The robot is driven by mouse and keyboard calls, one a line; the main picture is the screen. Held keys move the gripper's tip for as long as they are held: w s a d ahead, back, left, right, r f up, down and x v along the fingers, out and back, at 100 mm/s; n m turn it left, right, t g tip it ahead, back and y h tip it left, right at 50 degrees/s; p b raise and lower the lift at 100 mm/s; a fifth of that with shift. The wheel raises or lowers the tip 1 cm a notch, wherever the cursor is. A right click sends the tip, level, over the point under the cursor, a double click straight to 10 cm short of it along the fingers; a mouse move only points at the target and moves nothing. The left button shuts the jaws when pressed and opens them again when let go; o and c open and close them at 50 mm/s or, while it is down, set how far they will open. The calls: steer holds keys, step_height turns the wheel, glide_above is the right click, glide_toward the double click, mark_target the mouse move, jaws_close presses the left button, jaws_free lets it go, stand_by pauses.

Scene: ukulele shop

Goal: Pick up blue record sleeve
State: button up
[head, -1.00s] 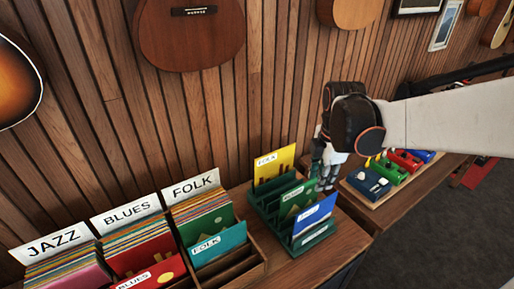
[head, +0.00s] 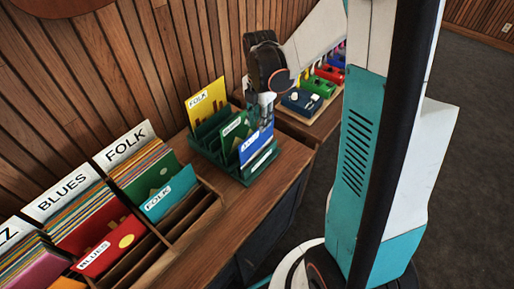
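The blue record sleeve (head: 255,146) stands tilted in the front of a small green rack (head: 206,150) on the wooden counter. A green sleeve (head: 231,133) and a yellow sleeve labelled FOLK (head: 206,103) stand behind it in the same rack. My gripper (head: 266,118) points down at the top right edge of the blue sleeve, its fingers overlapping that edge in the view. The fingers are small and partly merged with the sleeve, so I cannot tell whether they touch it or how far apart they are.
A wooden record bin (head: 185,222) with JAZZ, BLUES and FOLK dividers stands on the left. Coloured pedals (head: 302,101) sit on a board behind my gripper. The slatted wall is close behind the rack. Bare counter lies between bin and rack.

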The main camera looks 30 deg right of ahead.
mark_target(257, 130)
steer(key=shift+w+a+f+b, duration=0.15)
steer(key=shift+f+b, duration=0.3)
steer(key=shift+f, duration=0.9)
steer(key=shift+w+a+f+b, duration=0.1)
steer(key=shift+f+b, duration=0.3)
steer(key=shift+f, duration=0.95)
steer(key=shift+c, duration=0.6)
jaws_close()
